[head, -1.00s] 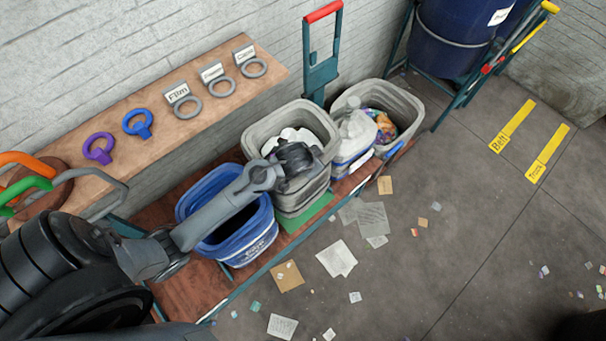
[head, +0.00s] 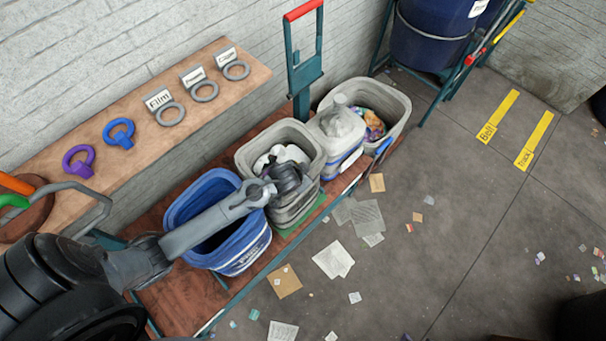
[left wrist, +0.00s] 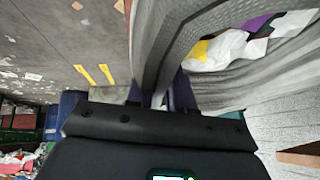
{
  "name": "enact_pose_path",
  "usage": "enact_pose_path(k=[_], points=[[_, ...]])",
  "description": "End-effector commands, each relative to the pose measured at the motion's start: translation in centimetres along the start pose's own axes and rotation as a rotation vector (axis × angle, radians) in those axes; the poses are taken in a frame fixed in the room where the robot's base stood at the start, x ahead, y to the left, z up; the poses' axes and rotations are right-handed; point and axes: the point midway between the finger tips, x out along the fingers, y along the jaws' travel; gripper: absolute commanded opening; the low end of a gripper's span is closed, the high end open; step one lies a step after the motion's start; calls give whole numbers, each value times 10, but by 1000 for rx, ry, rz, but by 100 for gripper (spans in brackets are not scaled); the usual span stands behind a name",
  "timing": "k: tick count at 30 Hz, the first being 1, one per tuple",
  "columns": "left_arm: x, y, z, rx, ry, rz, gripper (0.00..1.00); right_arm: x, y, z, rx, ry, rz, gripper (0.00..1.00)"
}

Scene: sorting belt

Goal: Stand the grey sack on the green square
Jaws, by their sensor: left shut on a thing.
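The grey sack (head: 246,157) is an upright, open-topped grey container with white items inside, in the head view. It is over the green square (head: 318,209), whose front edge shows below it. Whether its base touches the square is hard to tell. My left gripper (head: 290,181) is shut on the sack's front side near the rim; the arm hides part of the sack. In the left wrist view the sack's ribbed grey wall (left wrist: 185,35) and its white, yellow and purple contents fill the upper right. My right gripper is not in view.
A blue bin (head: 185,210) stands close to the left of the sack. A pale tied bag (head: 338,122) and another grey bin (head: 398,103) stand close on the right. A shelf with ring handles (head: 190,60) runs behind. Paper scraps litter the floor in front.

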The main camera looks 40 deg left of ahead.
Motion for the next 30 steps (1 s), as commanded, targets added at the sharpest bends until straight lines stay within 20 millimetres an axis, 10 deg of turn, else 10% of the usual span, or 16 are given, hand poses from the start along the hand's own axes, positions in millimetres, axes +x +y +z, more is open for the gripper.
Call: enact_pose_path(k=[11,12,16,30], points=[[1,0,-2,0,7,-1,0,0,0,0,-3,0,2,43],[2,0,0,0,2,0,26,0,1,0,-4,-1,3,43],[2,0,0,0,1,0,46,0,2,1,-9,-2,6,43],[-10,0,-1,0,2,1,47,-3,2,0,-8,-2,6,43]])
